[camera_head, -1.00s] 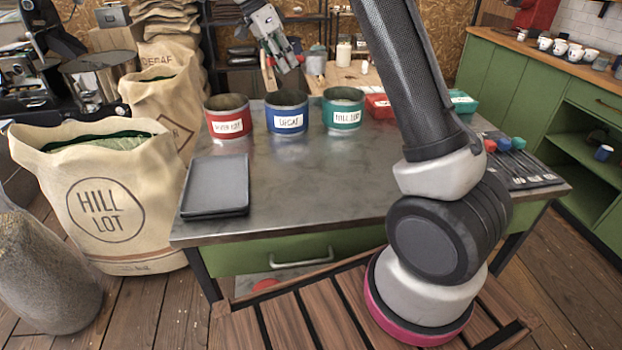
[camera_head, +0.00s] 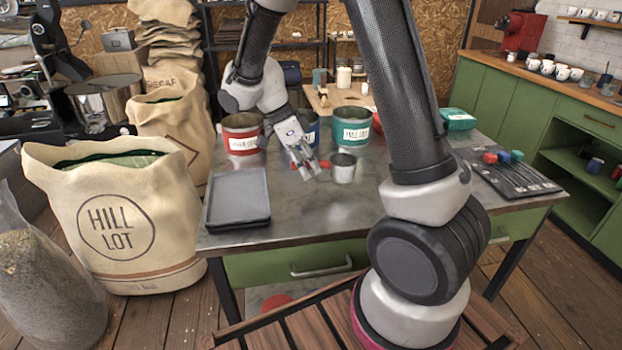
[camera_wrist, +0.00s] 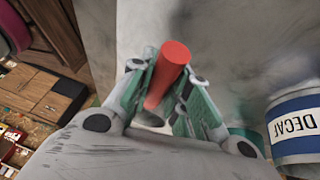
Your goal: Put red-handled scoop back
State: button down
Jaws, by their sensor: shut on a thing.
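My gripper (camera_head: 306,168) is shut on the red handle (camera_wrist: 168,75) of the scoop, which stands out between the fingers in the wrist view. In the head view the scoop's metal cup (camera_head: 343,168) shows just right of my fingers, over the middle of the steel table (camera_head: 345,225). I cannot tell whether the cup touches the table top. A dark mat (camera_head: 530,183) at the table's right end carries red (camera_head: 490,157), blue (camera_head: 504,156) and green (camera_head: 517,155) pieces in a row at its back edge.
Red (camera_head: 242,135), blue DECAF (camera_wrist: 296,125) and green HILL LOT (camera_head: 352,128) cans stand along the back. A grey tray (camera_head: 238,198) lies at the left. A green box (camera_head: 458,119) is at the back right. My arm hides part of the table.

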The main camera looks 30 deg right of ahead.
jog(key=shift+f, duration=1.85)
jog(key=shift+f, duration=0.1)
jog(key=c, duration=1.3)
grip_release()
jog(key=shift+c, duration=0.2)
jog(key=v, duration=1.1)
jog(key=s+d+r+n+t+y, duration=0.3)
jog(key=s+d+r+n, duration=0.4)
jog(key=s+r+n, duration=0.35)
jog(key=s+d+n+t+y, duration=0.1)
jog(key=s+d+n+t, duration=0.2)
jog(key=s+n, duration=0.7)
jog(key=shift+s+r+t, duration=0.5)
jog(key=shift+s+t, duration=0.15)
jog(key=shift+t, duration=0.05)
